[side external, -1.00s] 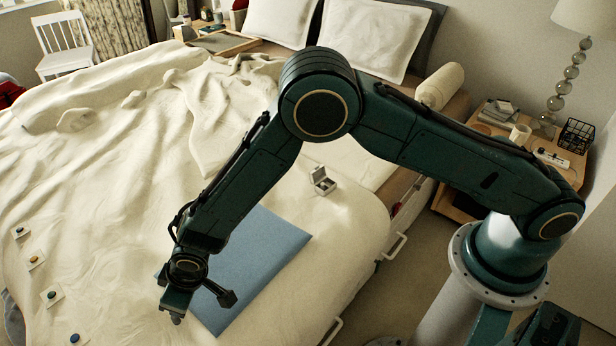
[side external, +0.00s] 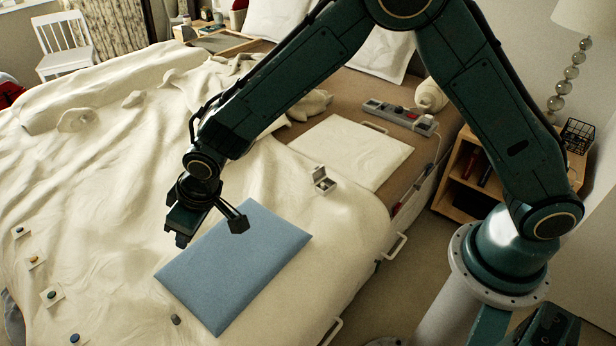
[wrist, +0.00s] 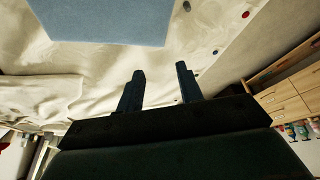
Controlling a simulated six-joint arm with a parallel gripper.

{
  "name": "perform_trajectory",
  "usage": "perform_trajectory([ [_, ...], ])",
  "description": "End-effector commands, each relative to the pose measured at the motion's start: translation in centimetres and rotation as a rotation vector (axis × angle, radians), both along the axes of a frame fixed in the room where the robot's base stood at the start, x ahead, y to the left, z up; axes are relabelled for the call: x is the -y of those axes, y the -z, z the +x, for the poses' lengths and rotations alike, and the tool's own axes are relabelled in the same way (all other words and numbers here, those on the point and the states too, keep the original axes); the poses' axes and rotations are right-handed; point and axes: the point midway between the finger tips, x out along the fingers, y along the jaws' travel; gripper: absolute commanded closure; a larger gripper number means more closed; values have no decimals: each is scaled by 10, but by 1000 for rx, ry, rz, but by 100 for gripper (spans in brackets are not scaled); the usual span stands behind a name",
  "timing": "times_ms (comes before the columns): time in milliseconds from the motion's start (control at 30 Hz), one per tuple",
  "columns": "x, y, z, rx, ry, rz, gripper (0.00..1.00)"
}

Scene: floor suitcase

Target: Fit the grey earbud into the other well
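The grey earbud (side external: 176,320) looks like a small dark grey stub on the cream bedcover, just off the near left edge of the blue mat. A small dark stub near the mat in the wrist view (wrist: 187,6) looks like the same earbud. The small white case (side external: 323,182) stands open on the bed, beyond the mat's right corner. Something small and dark shows inside it, but its wells are too small to tell apart. My gripper (side external: 209,229) is open and empty above the mat's left side, apart from the earbud. Its spread fingers show in the wrist view (wrist: 160,75).
The blue mat (side external: 240,270) lies flat and bare on the bedcover. Several small coloured round pieces on pale cards (side external: 50,296) lie along the left. A grey control strip (side external: 400,116) lies near the pillows. A nightstand (side external: 470,175) stands at the right.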

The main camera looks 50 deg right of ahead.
Motion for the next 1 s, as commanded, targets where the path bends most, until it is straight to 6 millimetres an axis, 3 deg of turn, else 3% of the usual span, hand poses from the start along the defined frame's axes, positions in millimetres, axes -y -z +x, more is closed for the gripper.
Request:
perform_trajectory([
  [33, 13, -18, 1, 5, 17, 5, 64],
  [200, 53, -67, -7, 12, 63, 9, 64],
  [500, 124, -140, -38, 24, 143, 17, 64],
  [800, 189, -193, -89, 37, 222, 21, 64],
  [1000, 227, -216, -131, 48, 274, 21, 64],
])
